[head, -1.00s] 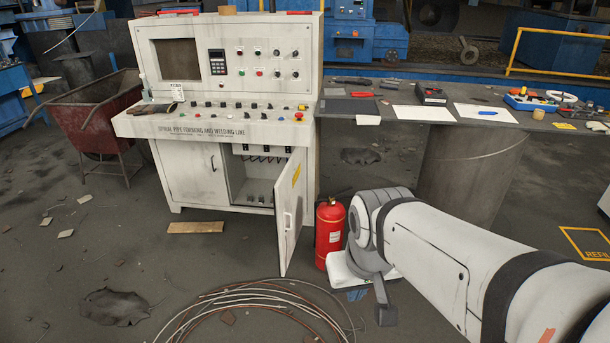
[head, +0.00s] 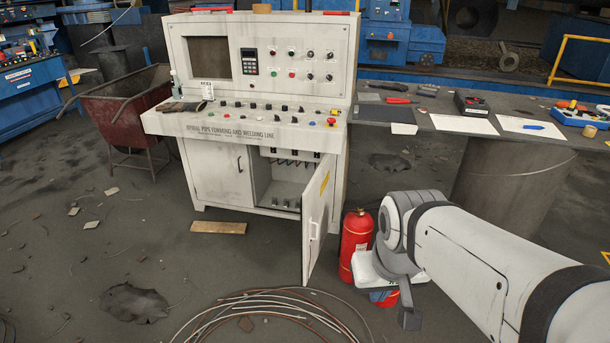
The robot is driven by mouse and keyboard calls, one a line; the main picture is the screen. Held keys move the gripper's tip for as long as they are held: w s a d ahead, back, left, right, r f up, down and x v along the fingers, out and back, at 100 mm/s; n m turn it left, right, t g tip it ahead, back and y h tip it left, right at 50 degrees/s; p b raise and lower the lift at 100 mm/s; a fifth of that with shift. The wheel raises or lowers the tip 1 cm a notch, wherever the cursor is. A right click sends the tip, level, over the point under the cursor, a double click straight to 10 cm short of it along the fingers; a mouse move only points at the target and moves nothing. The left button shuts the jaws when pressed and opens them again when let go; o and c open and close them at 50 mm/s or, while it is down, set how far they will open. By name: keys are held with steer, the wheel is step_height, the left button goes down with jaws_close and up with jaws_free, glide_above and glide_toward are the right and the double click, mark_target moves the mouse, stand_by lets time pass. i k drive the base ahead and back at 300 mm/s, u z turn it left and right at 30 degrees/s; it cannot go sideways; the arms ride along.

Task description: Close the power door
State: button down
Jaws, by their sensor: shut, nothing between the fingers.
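The power door (head: 316,215) is the right-hand door of the white control cabinet (head: 218,180). It stands open, swung out toward me, and the switches and wiring inside show to its left. The left-hand door is shut. My arm covers part of the floor at the right.
A red fire extinguisher (head: 356,243) stands on the floor between the door and my gripper. Coiled cables (head: 270,315) lie in front of the door. A wooden board (head: 219,228) lies before the cabinet. A work table (head: 430,122) stands to the right.

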mark_target(316, 202)
steer(key=i, duration=1.4)
steer(key=u, duration=0.05)
